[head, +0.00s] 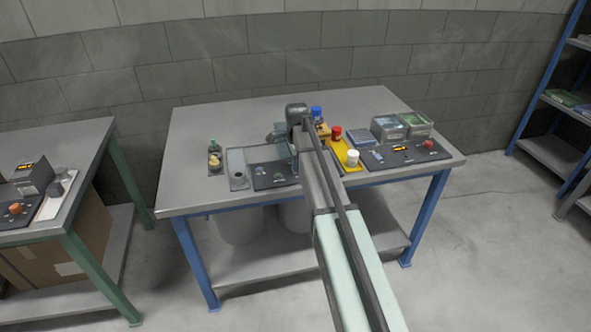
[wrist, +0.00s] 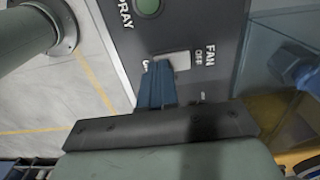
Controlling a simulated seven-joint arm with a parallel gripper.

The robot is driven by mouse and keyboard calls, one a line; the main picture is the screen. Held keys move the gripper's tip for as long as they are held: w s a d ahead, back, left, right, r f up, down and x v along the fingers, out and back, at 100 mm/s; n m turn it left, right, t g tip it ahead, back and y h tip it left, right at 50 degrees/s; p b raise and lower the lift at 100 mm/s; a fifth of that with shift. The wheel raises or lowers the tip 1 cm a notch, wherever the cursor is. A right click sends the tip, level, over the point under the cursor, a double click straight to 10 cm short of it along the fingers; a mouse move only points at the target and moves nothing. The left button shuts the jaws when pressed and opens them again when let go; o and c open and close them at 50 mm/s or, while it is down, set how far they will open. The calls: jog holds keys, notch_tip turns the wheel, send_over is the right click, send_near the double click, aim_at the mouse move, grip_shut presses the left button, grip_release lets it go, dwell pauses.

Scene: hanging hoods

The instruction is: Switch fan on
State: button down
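The fan switch (wrist: 176,60) is a small white piece on a dark grey control panel (wrist: 205,25) in the wrist view. The words FAN and OFF are printed to its right; lettering on its left is partly covered. My gripper (wrist: 157,70) shows as narrow blue-grey fingers held together, with no gap that I can make out. Their tips are at the left end of the switch; I cannot tell whether they touch it. In the head view my gripper (head: 281,139) is over the table, and the switch cannot be made out.
A green button (wrist: 148,6) marked SPRAY is beside the switch. The grey table (head: 205,125) also holds a yellow tray (head: 344,155), clear boxes (head: 416,123) and a dark panel with a red knob (head: 429,144). The table's back left is clear.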

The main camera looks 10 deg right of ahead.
jog(key=shift+f, duration=0.2)
jog(key=shift+r, duration=3.55)
